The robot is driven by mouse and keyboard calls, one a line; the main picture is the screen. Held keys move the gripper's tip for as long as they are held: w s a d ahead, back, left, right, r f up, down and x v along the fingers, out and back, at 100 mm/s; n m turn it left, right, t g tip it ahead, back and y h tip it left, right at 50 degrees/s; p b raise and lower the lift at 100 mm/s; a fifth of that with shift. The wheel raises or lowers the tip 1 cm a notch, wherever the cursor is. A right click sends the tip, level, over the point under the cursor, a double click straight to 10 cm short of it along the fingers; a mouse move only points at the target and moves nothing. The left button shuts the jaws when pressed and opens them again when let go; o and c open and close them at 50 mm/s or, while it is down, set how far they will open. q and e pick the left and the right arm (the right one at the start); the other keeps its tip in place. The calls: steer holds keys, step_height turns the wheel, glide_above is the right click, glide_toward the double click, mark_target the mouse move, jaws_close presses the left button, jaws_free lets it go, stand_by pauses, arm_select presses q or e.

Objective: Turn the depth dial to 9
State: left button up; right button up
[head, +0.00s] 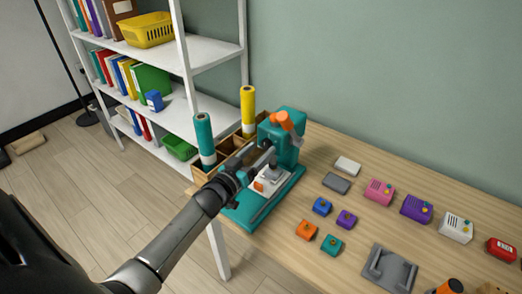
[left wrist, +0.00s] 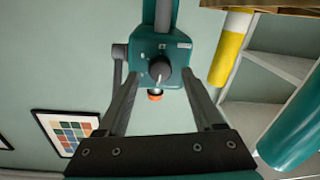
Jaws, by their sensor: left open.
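The teal press-like machine (head: 288,150) stands at the left end of the wooden table. In the left wrist view, a dark grey round dial (left wrist: 159,69) with a raised grip bar sits on the teal housing (left wrist: 178,52). Its numbers are too small to read. My left gripper (head: 266,156) reaches the front of the machine. In the left wrist view, my left gripper (left wrist: 159,80) is open, its two fingers on either side of the dial; I cannot tell whether they touch it. The arm hides the dial in the head view. My right gripper is not in view.
A teal roll (head: 204,138) and a yellow-topped roll (head: 248,110) stand left of the machine. Small coloured knob blocks (head: 322,206), several boxes (head: 416,208) and a grey bracket (head: 390,270) lie to the right. A white shelf (head: 205,52) stands behind at left.

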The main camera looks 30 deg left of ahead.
arm_select(q)
steer(key=shift+w, duration=0.65)
jaws_close()
